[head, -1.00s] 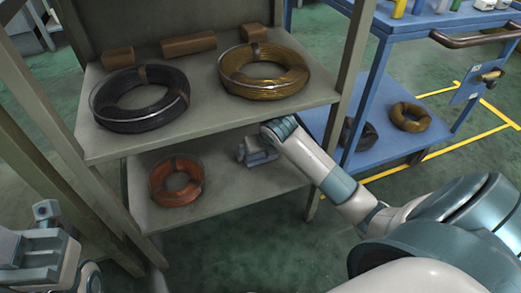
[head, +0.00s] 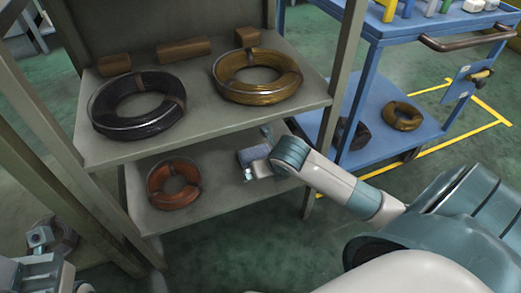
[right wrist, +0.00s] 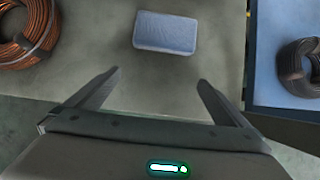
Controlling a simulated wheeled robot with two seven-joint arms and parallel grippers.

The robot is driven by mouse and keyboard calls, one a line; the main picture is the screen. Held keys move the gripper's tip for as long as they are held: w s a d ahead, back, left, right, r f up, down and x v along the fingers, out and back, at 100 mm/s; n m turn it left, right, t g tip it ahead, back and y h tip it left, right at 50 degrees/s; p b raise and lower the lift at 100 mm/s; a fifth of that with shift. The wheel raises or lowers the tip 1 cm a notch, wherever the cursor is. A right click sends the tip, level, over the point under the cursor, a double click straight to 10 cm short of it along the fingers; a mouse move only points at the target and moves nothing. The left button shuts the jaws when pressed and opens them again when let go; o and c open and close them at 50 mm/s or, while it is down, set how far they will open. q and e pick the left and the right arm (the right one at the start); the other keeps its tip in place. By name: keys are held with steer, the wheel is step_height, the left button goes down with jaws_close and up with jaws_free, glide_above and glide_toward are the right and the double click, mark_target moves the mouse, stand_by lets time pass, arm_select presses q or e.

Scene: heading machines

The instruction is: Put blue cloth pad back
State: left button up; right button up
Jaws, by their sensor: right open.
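The blue cloth pad (right wrist: 165,33) lies flat on the lower shelf (right wrist: 110,45), ahead of my right gripper's fingertips and apart from them. In the head view the pad (head: 254,153) shows just behind the right gripper (head: 258,172), on the right part of the lower shelf. My right gripper (right wrist: 158,82) is open and empty in the right wrist view. My left gripper (head: 40,240) is at the lower left of the head view, away from the shelf; its jaws are not clear.
A copper coil (head: 174,185) lies left of the pad. The upper shelf (head: 200,128) holds a dark coil (head: 137,106), a gold coil (head: 257,75) and brown blocks. A post (head: 345,75) and a blue cart (head: 430,128) stand to the right.

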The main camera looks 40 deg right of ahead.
steer(key=shift+s+a, duration=0.2)
steer(key=shift+s, duration=0.65)
steer(key=shift+s+a, duration=0.2)
steer(key=shift+s, duration=0.65)
